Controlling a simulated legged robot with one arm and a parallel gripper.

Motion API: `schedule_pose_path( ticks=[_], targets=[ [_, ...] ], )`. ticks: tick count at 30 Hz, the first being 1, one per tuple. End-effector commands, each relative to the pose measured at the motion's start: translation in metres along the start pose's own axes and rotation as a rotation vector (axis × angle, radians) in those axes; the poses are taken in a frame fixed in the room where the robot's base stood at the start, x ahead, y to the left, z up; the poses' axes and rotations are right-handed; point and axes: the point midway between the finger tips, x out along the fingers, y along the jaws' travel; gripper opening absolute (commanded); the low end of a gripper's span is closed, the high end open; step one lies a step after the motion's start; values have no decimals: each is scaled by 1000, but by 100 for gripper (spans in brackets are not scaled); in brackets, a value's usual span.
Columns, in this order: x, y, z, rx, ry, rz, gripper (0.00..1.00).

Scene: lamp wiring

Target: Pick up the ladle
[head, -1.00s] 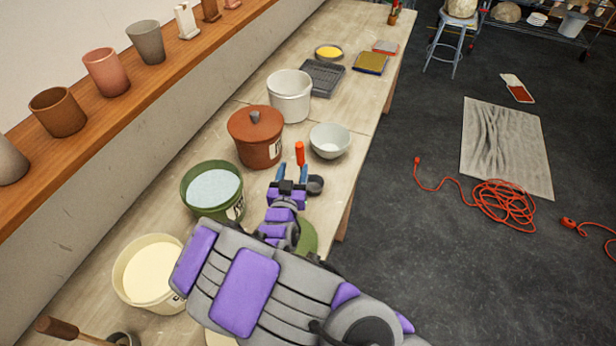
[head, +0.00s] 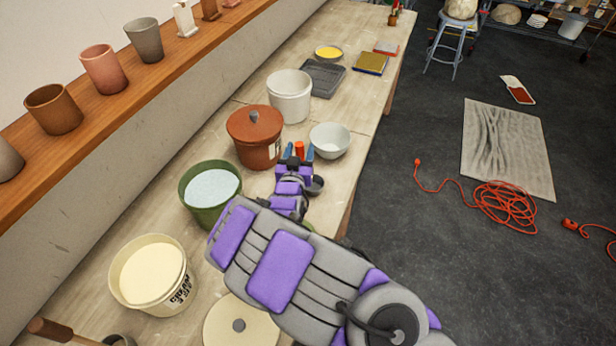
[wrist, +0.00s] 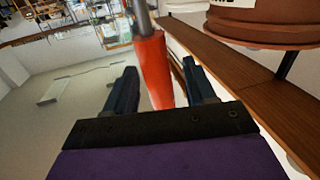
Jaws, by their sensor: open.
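The ladle's orange handle (head: 299,149) stands upright beside the reddish-brown lidded pot (head: 255,138). My gripper (head: 299,152) is open, with one finger on each side of the handle. In the wrist view the orange handle (wrist: 154,65) lies between the open fingers of my gripper (wrist: 159,80), with visible room to the left finger. A grey metal shaft (wrist: 143,17) continues from the handle out of the top of that view. A small dark round piece (head: 316,185) shows right of my gripper; I cannot tell whether it is the ladle's bowl.
A pale bowl (head: 330,140) stands close on the right, and a white bucket (head: 290,97) behind. The green bucket (head: 210,193) and cream bucket (head: 152,273) stand left of my arm. A round cream lid (head: 240,326) lies in front. The table's right edge is near.

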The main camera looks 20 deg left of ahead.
Motion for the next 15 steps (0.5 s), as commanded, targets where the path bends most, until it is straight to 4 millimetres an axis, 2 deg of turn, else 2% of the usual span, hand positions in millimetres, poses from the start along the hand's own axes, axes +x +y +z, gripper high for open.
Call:
schedule_pose_path(
  ticks=[6, 15],
  targets=[
    [0, 0, 0, 0, 0, -1, 55],
    [0, -1, 0, 0, 0, -1, 26]
  ],
)
